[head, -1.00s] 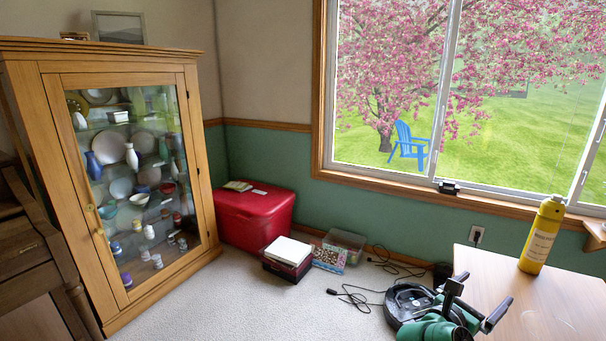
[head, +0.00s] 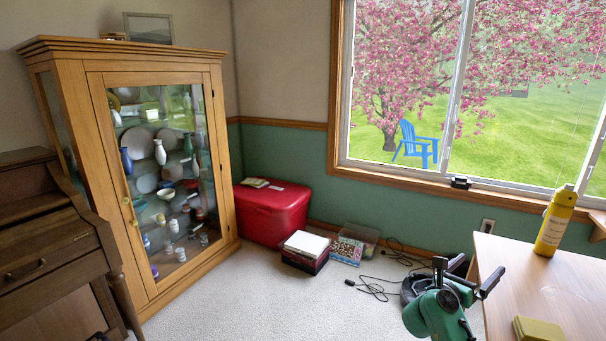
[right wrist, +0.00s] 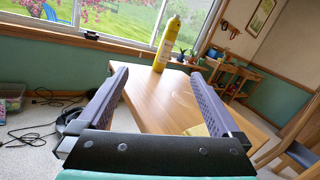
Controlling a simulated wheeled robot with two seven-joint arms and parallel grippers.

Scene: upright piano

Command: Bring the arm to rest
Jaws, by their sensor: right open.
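My right gripper (head: 466,274) is at the lower right of the head view, on my green arm. Its two dark fingers are spread apart with nothing between them. In the right wrist view the same gripper (right wrist: 158,76) shows its fingers wide apart, with the wooden table (right wrist: 150,110) beyond them. In the head view it appears beside the left edge of the table (head: 520,270), apart from the yellow bottle (head: 555,222). My left gripper is not seen.
A yellow-green box (head: 538,330) lies on the table. A red chest (head: 270,212), a glass cabinet (head: 165,170) and a dark wooden desk-like piece (head: 45,250) stand left.

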